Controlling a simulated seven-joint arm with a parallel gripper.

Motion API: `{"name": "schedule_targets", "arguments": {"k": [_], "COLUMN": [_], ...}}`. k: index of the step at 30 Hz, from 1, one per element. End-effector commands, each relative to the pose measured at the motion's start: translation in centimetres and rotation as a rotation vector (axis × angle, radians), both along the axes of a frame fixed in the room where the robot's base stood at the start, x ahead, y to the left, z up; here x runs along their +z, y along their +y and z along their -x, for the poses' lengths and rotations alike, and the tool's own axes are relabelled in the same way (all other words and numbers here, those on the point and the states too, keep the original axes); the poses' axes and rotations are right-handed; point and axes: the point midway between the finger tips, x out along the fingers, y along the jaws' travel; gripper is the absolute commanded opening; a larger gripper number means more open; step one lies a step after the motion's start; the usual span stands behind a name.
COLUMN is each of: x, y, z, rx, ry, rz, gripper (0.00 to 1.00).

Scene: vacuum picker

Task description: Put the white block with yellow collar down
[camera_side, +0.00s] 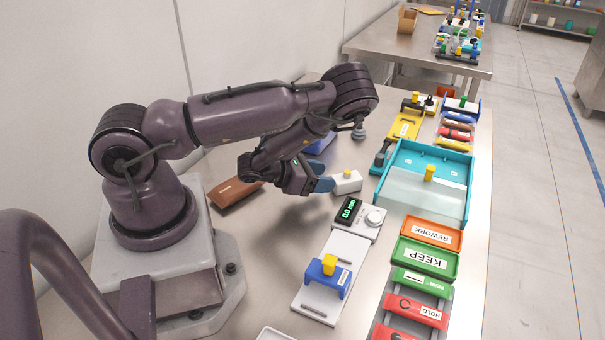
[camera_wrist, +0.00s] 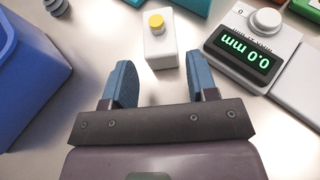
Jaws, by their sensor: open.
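The white block with yellow collar (camera_side: 347,182) rests on the metal table, just beyond my gripper's tips. In the wrist view the block (camera_wrist: 160,47) stands ahead of the fingers, its yellow round collar on top, with a gap between block and fingertips. My gripper (camera_wrist: 162,80) is open and empty, its two blue fingers spread apart. In the side view my gripper (camera_side: 325,184) is low at the table beside the block; one blue finger shows and overlaps the view near the block's left side. Whether it touches cannot be told from that view.
A gauge reading 0.0 mm (camera_wrist: 243,50) stands right of the block. A blue bin (camera_wrist: 25,80) is at the left in the wrist view. A teal tray (camera_side: 465,200) lies beyond, with REWORK (camera_side: 455,236) and KEEP (camera_side: 405,254) trays nearer. A brown piece (camera_side: 222,194) lies behind my gripper.

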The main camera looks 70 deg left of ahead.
Motion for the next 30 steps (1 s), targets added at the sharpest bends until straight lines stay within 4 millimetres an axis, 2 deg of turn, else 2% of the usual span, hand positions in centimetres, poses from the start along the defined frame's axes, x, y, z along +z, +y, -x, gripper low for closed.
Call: {"name": "schedule_targets", "arguments": {"k": [1,6,12,14,17,24,30], "x": [0.4,1.5,2.3,2.6,3.4,7.4,12.5], "y": [0.0,0.0,0.0,0.1,0.4,0.1,-2.2], "z": [1.1,3.9,5.2,4.8,3.2,-1.6,-3.4], "rx": [0.002,0.003,0.014,0.047,0.162,0.6,0.93], "ry": [0.005,0.004,-0.001,-0.002,-0.006,-0.017,-0.01], "rz": [0.0,0.0,0.013,0.045,0.169,0.724,1.228], "gripper": [0.53,0.53,0.53,0.53,0.53,0.53,0.53]}}
